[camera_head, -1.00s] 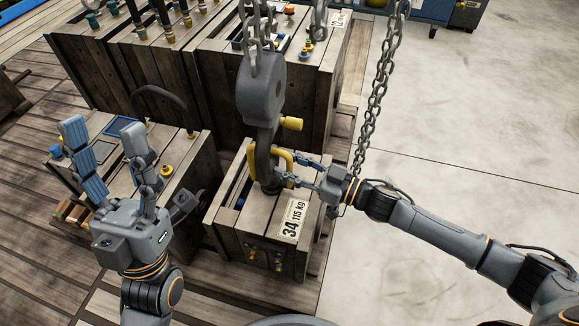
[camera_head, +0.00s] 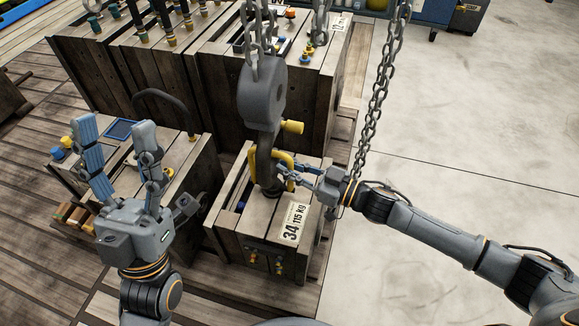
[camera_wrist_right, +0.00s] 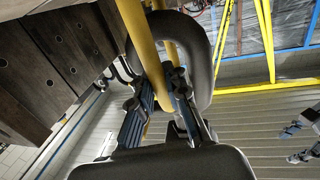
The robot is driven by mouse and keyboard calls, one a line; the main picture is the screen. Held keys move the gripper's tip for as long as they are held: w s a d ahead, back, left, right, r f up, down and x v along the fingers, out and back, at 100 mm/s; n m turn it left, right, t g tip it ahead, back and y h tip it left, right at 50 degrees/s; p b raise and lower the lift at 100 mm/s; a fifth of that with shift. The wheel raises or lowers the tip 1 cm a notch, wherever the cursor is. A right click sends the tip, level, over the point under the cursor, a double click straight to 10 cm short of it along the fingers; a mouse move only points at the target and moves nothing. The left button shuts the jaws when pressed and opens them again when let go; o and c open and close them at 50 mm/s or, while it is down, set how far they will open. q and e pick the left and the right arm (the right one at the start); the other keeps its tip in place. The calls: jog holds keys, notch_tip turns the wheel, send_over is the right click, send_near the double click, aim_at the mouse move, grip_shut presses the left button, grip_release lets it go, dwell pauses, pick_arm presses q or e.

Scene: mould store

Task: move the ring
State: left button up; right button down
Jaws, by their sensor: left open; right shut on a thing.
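The yellow ring (camera_head: 283,158) hangs around the dark hook (camera_head: 265,150) under a grey hook block, just above the small crate marked "34 115 kg" (camera_head: 250,235). My right gripper (camera_head: 287,174) is shut on the ring's right side. In the right wrist view, the blue-padded fingers (camera_wrist_right: 158,95) close on the yellow bar of the ring (camera_wrist_right: 143,45), with the dark curved hook (camera_wrist_right: 202,50) right behind. Whether the ring touches the crate cannot be told. My left gripper (camera_head: 114,126) is open and empty, over the left crate.
The grey hook block (camera_head: 262,90) hangs on chains, and another chain (camera_head: 377,100) hangs to its right. A crate with a black curved handle (camera_head: 165,100) stands at left. Larger crates (camera_head: 270,90) stand behind. The pale floor at right is clear.

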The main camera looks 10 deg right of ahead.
jog(key=shift+w+d+m+p, duration=0.2)
jog(key=shift+w+m+p, duration=0.1)
jog(key=shift+m+p, duration=0.3)
pick_arm(q)
jog(key=w+d+f+g+y+p, duration=0.1)
jog(key=w+f+g+y+p, duration=0.1)
jog(key=w+f+g, duration=0.6)
pick_arm(e)
jog(key=shift+w+d+m, duration=0.15)
jog(key=shift+w+m, duration=0.1)
jog(key=shift+m, duration=0.05)
jog(key=shift+w+d+f+m+h+p, duration=0.2)
jog(key=shift+w+m+h+p, duration=0.1)
jog(key=shift+w+m+p, duration=0.1)
jog(key=shift+w+d+f+m+g+p, duration=0.2)
jog(key=shift+w+d+m+g+p, duration=0.15)
jog(key=shift+m+p, duration=0.3)
jog(key=shift+w, duration=0.1)
pick_arm(q)
notch_tip(320, 180, down, 11)
jog(key=w+a+g+y, duration=0.1)
jog(key=g+y, duration=0.2)
jog(key=g, duration=0.3)
jog(key=shift+w+f+g, duration=0.2)
jog(key=shift+w+g, duration=0.1)
jog(key=shift+w, duration=0.1)
jog(key=shift+a, duration=0.1)
